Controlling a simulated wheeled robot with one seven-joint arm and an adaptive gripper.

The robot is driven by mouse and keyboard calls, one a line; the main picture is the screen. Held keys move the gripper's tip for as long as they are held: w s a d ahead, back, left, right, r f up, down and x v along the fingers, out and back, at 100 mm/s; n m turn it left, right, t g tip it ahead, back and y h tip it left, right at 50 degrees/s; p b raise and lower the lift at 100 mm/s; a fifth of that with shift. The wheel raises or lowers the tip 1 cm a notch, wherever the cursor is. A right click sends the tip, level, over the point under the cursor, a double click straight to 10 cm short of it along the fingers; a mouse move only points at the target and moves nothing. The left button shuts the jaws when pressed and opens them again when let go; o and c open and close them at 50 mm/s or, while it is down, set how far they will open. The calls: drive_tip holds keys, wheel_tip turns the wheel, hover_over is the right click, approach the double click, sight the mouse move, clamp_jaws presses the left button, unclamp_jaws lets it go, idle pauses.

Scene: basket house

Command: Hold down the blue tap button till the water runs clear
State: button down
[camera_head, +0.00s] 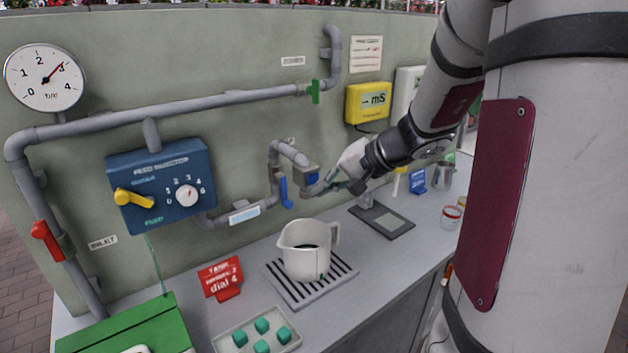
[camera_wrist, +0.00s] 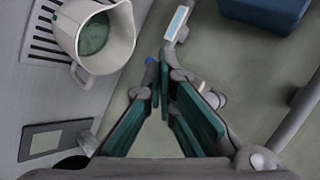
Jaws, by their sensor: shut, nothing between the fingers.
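The tap (camera_head: 309,174) is a grey block with a blue face, on a grey pipe from the wall. A blue lever (camera_head: 284,190) hangs left of it. My gripper (camera_head: 322,187) is shut and empty, its fingertips close against the tap's right side. Whether they touch or press the blue part cannot be told. In the wrist view a small blue piece (camera_wrist: 151,61) shows just beyond the closed fingertips (camera_wrist: 163,88). A cream jug (camera_head: 305,262) stands upright below the tap. It holds dark greenish liquid in the wrist view (camera_wrist: 93,36). No stream of water is visible.
The jug stands on a slotted drain tray (camera_head: 335,286). A red sign (camera_head: 221,279), a tray of teal cubes (camera_head: 238,333) and a green box (camera_head: 135,328) are to the left. A blue control box (camera_head: 180,160) and yellow meter (camera_head: 367,103) hang on the wall.

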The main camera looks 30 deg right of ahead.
drive_tip(key=s, duration=0.5)
drive_tip(key=shift+d, duration=0.1)
idle(0.6)
drive_tip(key=s+a+r+n+g+h, duration=0.1)
drive_tip(key=s+a+r+n+h, duration=0.1)
drive_tip(key=s+a+n, duration=0.3)
drive_tip(key=s+a+r+n+g+h, duration=0.2)
drive_tip(key=s+a+r+n, duration=0.2)
drive_tip(key=s+a, duration=0.7)
drive_tip(key=shift+a+r+n, duration=0.3)
drive_tip(key=shift+a+n, duration=0.4)
drive_tip(key=shift+n, duration=0.1)
